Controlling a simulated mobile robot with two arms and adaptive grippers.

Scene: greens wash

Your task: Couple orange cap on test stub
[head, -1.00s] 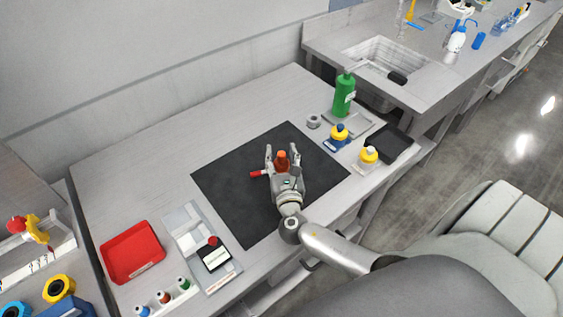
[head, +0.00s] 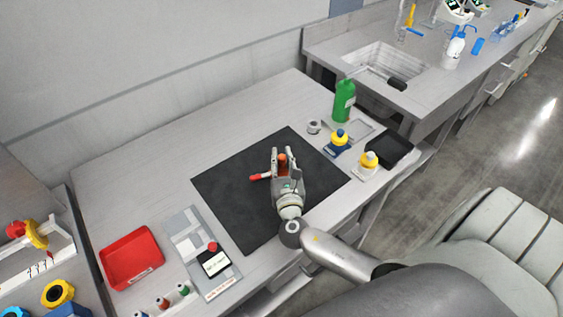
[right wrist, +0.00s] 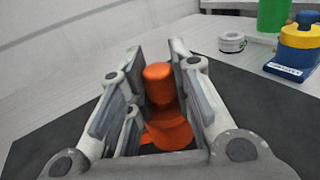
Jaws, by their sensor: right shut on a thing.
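The orange cap (head: 282,160) stands over the dark mat, between the fingers of my right gripper (head: 284,155). In the right wrist view the cap (right wrist: 159,90) shows a rounded top over a wider orange body, with the right gripper's (right wrist: 155,65) fingers on both sides. The gripper is shut on it. A small red piece (head: 256,178) sticks out to the left of the gripper, just above the mat. I cannot make out the test stub; the gripper hides what is below the cap. My left gripper is not in view.
The dark mat (head: 232,205) is otherwise clear. A red tray (head: 131,258) and a small scale-like device (head: 214,262) are at left.

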